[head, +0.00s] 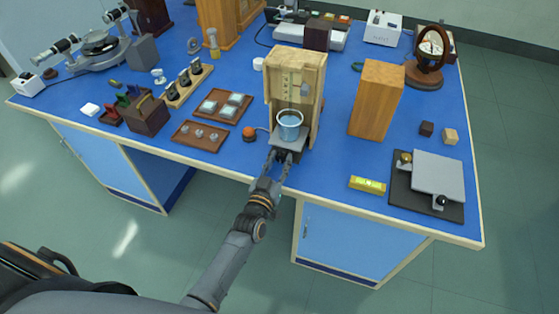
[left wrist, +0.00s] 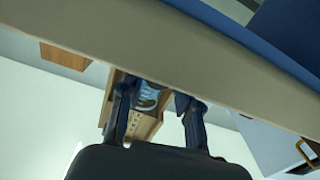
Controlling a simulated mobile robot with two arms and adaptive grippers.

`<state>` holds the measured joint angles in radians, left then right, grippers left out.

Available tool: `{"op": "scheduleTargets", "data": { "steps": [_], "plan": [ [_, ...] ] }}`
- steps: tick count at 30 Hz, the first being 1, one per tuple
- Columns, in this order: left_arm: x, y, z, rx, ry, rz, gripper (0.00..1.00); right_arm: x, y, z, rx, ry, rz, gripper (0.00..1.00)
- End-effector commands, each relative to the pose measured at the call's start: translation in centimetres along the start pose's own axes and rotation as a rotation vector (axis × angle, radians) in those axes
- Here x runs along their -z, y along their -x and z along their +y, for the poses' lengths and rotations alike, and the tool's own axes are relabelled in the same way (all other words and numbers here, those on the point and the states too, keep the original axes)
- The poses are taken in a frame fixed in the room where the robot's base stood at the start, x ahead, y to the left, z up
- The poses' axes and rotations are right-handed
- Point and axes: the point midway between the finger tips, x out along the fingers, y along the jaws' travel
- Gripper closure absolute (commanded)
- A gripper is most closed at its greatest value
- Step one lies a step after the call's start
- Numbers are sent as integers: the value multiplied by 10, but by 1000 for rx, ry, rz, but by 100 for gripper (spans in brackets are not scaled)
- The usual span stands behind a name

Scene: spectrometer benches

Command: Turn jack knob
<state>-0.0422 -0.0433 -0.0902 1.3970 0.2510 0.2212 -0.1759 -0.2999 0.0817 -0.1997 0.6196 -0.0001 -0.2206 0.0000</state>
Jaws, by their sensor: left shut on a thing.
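A small lab jack with a grey top plate (head: 299,143) stands near the front edge of the blue bench. A glass beaker of blue liquid (head: 289,126) sits upright on it, in front of a wooden stand (head: 317,85). My left gripper (head: 285,157) reaches in from the front, its fingers at the jack's front side. It is shut on the jack knob, which the fingers hide. In the left wrist view the gripper (left wrist: 160,100) shows under the bench edge, with the beaker (left wrist: 148,95) between and beyond its fingers. My right gripper is not in view.
An orange-topped button (head: 249,132) and a tray of small parts (head: 200,136) lie left of the jack. A wooden block (head: 377,98), a yellow level (head: 367,185) and a dark plate device (head: 428,205) stand to the right. The bench front edge (left wrist: 150,45) is close to the gripper.

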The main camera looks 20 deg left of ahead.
Motion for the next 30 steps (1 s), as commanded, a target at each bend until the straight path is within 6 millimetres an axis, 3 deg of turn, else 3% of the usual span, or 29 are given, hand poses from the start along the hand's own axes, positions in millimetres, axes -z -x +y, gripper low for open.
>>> {"op": "scheduleTargets", "data": {
  "steps": [4,12,13,16,26,30],
  "plan": [
    [0,0,0,0,91,-1,99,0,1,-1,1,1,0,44],
    [0,0,0,0,98,0,99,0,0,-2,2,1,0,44],
    [0,0,0,0,98,0,61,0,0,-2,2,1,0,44],
    [0,0,0,0,97,0,44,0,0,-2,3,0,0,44],
    [0,2,0,0,96,0,44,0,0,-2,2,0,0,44],
    [-1,19,0,0,96,-2,44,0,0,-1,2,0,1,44]
  ]
}}
